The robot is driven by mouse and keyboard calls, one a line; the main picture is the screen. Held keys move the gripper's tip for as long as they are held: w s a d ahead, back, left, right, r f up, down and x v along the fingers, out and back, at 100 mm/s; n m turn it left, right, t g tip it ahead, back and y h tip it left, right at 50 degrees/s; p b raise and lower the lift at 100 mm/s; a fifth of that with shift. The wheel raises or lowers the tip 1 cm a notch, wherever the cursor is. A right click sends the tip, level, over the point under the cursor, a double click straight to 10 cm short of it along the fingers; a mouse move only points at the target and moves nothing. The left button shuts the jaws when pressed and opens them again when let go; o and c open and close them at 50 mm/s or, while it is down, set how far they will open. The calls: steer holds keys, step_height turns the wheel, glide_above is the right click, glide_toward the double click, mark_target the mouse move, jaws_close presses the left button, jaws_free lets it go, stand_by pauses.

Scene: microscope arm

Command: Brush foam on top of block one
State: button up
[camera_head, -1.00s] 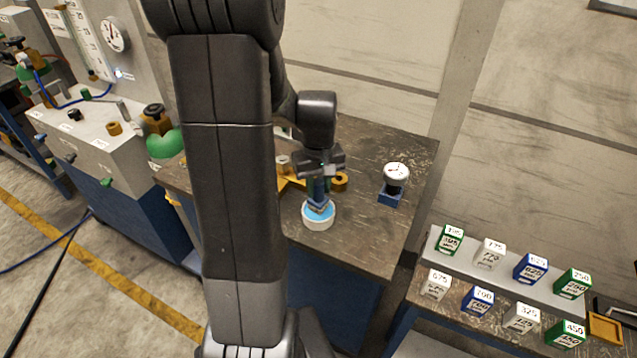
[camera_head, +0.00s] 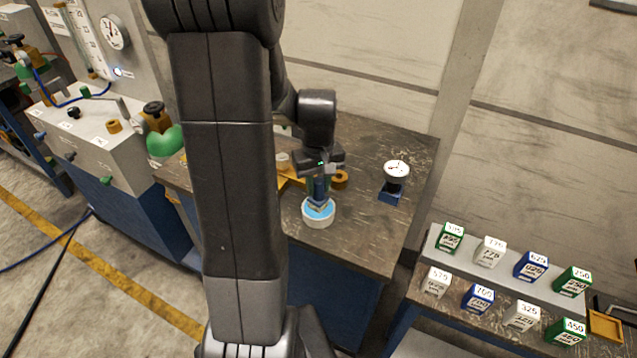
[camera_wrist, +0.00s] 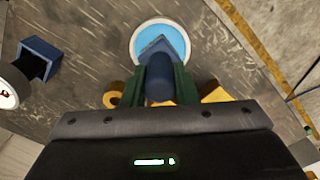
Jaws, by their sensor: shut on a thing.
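My gripper (camera_head: 320,175) is shut on the blue handle of a brush (camera_head: 319,192), held above the wooden table. The brush also shows between the green fingers in the wrist view (camera_wrist: 160,78). Its lower end is over a round white dish (camera_head: 318,222) with light blue contents (camera_head: 310,211); whether it touches them I cannot tell. The dish also shows at the top of the wrist view (camera_wrist: 136,38). A pale grey block with valves and number tags (camera_head: 85,142) stands at the left; I cannot tell which thing is block one.
A yellow fixture (camera_head: 290,181) lies behind the dish, partly hidden by my arm. A gauge on a blue base (camera_head: 391,193) stands right of it. Several numbered boxes (camera_head: 490,251) stand on a lower bench at the right. The table (camera_head: 375,240) is clear at its front right.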

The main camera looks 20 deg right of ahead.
steer(key=shift+f, duration=0.4)
stand_by(1.1)
steer(key=shift+r+p, duration=2.45)
steer(key=shift+r, duration=1.15)
steer(key=shift+f, duration=0.1)
